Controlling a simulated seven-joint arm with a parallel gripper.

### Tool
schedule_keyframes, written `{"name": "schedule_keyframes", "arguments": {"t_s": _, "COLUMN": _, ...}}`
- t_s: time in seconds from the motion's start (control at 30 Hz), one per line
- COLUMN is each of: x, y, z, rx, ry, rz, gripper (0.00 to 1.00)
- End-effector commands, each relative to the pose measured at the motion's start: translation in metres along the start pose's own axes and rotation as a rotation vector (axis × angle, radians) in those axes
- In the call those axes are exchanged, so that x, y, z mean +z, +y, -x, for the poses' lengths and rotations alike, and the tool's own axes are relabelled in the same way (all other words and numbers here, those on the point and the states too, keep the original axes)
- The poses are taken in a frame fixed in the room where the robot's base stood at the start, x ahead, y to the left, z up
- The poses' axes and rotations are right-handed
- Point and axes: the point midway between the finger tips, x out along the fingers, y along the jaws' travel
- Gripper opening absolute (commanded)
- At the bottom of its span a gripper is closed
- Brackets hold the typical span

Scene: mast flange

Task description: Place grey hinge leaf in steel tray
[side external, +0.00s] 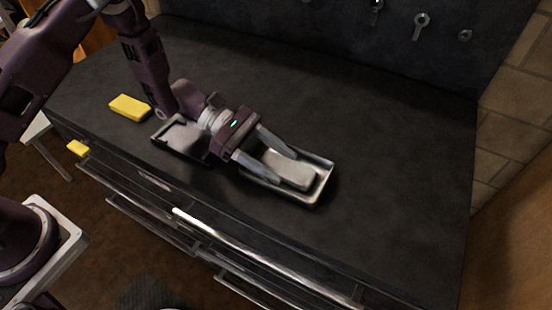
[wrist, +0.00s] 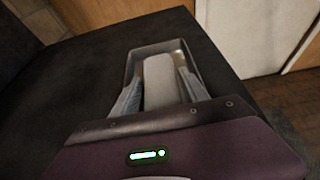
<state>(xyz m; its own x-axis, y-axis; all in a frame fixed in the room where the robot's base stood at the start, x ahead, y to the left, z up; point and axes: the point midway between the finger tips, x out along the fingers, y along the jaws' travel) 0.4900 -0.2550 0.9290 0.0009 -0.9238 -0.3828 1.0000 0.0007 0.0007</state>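The grey hinge leaf (side external: 298,178) is a pale, rounded block lying lengthwise between my fingers, over the inside of the steel tray (side external: 322,186). Whether it rests on the tray floor is hard to tell. My gripper (side external: 287,168) reaches into the tray from the left, with one finger along each long side of the leaf. The leaf's near end is partly hidden by my gripper.
A dark tray-like fixture (side external: 165,142) with a pale inside lies under my wrist, left of the tray. The dark counter (side external: 400,170) is clear to the right.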

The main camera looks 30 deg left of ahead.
Motion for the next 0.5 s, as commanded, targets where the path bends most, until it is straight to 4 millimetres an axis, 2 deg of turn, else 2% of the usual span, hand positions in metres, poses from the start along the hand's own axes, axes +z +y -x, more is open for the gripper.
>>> {"name": "schedule_keyframes", "arguments": {"t_s": 0.33, "x": 0.003, "y": 0.000, "z": 0.004, "rx": 0.001, "ry": 0.000, "rz": -0.001, "gripper": 0.54}}
{"name": "schedule_keyframes", "arguments": {"t_s": 0.43, "x": 0.003, "y": 0.001, "z": 0.024, "rx": 0.004, "ry": 0.001, "rz": 0.000, "gripper": 0.54}}
{"name": "schedule_keyframes", "arguments": {"t_s": 0.5, "x": 0.003, "y": 0.002, "z": 0.044, "rx": 0.006, "ry": 0.000, "rz": 0.000, "gripper": 0.54}}
